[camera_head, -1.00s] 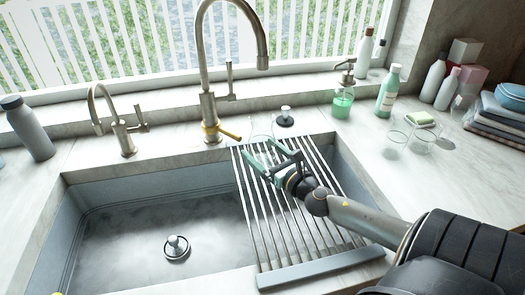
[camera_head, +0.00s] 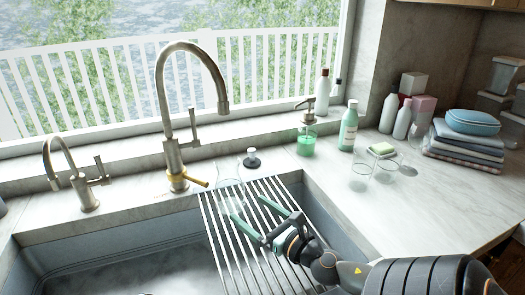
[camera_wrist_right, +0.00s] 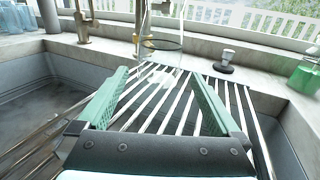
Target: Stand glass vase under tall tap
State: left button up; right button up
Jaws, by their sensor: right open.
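The clear glass vase (camera_head: 229,192) is faint and see-through. It stands upright at the back end of the sink rack, just right of the tall tap's base. It also shows in the right wrist view (camera_wrist_right: 162,42), beyond the fingers. The tall tap (camera_head: 165,100) has a curved neck, with its spout end (camera_head: 223,106) hanging above and near the vase. My right gripper (camera_head: 254,212) is open and empty over the rack, in front of the vase and apart from it. Its green fingers (camera_wrist_right: 158,92) point toward the vase. My left gripper is out of view.
A metal-barred rack (camera_head: 215,250) spans the right part of the sink (camera_head: 110,260). A smaller tap (camera_head: 80,185) stands left. A black stopper (camera_head: 252,158), soap dispenser (camera_head: 306,140), green bottle (camera_head: 348,128) and clear tumblers (camera_head: 361,178) stand behind and right. The right counter front is clear.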

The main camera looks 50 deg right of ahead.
jog(key=shift+s+a+f, duration=0.1)
jog(key=shift+s+f, duration=0.05)
jog(key=shift+s, duration=0.55)
jog(key=shift+s+a+b, duration=0.1)
jog(key=shift+s+b, duration=0.25)
jog(key=shift+s, duration=0.45)
